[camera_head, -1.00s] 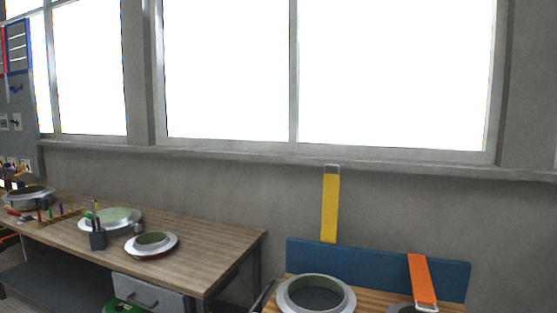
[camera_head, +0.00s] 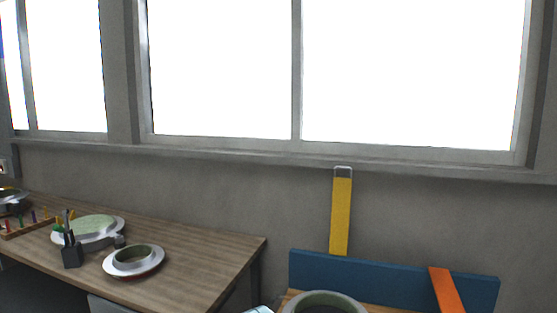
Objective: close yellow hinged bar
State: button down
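The yellow hinged bar (camera_head: 341,214) stands upright behind the blue board (camera_head: 385,281), with a grey metal loop at its top end. Its lower end meets the top edge of the board, so its hinge is hidden or too small to make out. A round grey mould with a green rim (camera_head: 325,299) sits on the wooden surface in front of the bar, cut off by the bottom edge. An orange bar (camera_head: 446,290) leans forward over the board to the right. My gripper is not in view.
A wooden table (camera_head: 200,262) stands at the left. It bears a small round mould (camera_head: 134,260), a larger mould (camera_head: 94,228) and a dark pen holder (camera_head: 72,256). A grey wall (camera_head: 220,185) with windows closes off the back.

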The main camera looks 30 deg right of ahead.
aim_at(342, 187)
jog(key=z, duration=0.2)
jog(key=i, duration=0.75)
jog(key=z, duration=0.5)
